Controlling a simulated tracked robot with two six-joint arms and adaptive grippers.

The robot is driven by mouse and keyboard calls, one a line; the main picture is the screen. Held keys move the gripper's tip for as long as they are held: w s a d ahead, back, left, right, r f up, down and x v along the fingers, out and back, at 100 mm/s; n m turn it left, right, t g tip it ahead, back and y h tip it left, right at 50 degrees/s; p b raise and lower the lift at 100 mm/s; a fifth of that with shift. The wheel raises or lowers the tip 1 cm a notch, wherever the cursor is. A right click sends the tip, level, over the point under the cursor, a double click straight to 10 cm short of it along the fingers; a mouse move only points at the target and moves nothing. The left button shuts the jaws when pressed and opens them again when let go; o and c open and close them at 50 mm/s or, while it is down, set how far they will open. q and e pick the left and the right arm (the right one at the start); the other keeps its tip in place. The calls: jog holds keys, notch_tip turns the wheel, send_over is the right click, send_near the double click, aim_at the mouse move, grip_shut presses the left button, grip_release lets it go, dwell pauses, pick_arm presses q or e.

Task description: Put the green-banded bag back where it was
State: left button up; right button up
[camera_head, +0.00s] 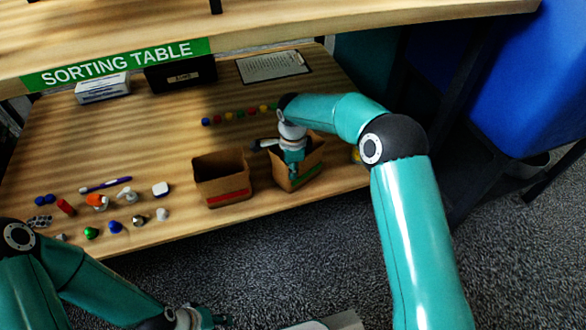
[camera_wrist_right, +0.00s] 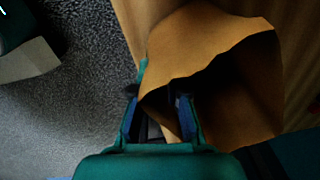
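The green-banded bag (camera_head: 306,176) is an open brown paper bag near the table's front edge, right of the red-banded bag. My right gripper (camera_head: 291,172) is at its rim, partly hiding it. In the right wrist view the bag (camera_wrist_right: 235,60) fills the upper right, its mouth open and dark inside. The right gripper's two fingers (camera_wrist_right: 159,115) stand apart, with the bag's near edge between them; whether they touch the paper is unclear. My left gripper (camera_head: 200,317) is low at the bottom edge, off the table; its fingers are too small to judge.
The red-banded bag (camera_head: 221,182) stands just left. A row of coloured balls (camera_head: 240,114) and a clipboard (camera_head: 272,67) lie behind. A shelf (camera_head: 300,18) overhangs the back.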

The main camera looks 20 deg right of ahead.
jog(key=shift+o, duration=0.9)
jog(key=r+p, duration=0.1)
jog(key=r, duration=0.3)
jog(key=r+p, duration=0.2)
jog(key=r, duration=0.1)
jog(key=shift+s+r, duration=0.2)
jog(key=shift+r, duration=0.2)
